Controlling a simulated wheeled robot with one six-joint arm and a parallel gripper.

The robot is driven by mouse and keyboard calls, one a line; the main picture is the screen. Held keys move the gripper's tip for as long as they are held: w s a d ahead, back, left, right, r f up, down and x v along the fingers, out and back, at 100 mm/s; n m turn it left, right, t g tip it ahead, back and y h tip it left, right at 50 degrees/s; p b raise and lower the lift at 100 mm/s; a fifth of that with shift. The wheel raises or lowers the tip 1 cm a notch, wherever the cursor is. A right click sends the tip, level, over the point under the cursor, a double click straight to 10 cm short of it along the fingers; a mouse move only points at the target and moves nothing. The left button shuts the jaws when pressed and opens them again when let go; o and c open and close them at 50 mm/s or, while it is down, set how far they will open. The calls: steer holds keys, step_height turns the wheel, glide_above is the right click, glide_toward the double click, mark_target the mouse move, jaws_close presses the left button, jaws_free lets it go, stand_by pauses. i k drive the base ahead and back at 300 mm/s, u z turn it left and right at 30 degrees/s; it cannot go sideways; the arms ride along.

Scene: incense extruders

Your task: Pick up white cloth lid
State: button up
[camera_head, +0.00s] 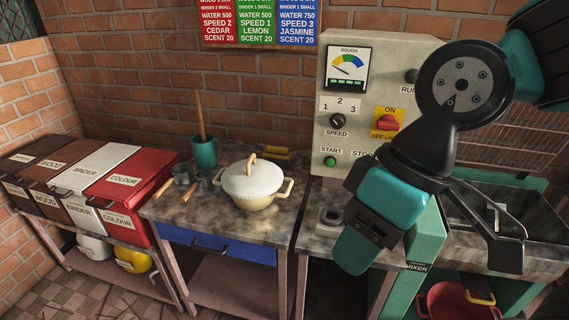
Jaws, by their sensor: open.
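The white cloth lid (253,178) is a rounded white cover with a tan loop handle on top. It sits on a cream two-handled pot (258,202) on the middle worktable. My gripper (430,252) is at the right of the view, nearer the camera, apart from the lid and to its right. Its two fingers are spread wide and nothing shows between them. It hides part of the control panel and of the green mixer.
A teal cup (204,153) holding a tall stick stands behind the pot at left. Small metal scoops (182,175) with wooden handles lie left of it. Labelled bins (123,187) stand at far left. The control panel (345,110) rises right of the pot.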

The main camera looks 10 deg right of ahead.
mark_target(252, 178)
steer(key=u, duration=0.1)
steer(key=i, duration=1.15)
steer(key=u, duration=0.7)
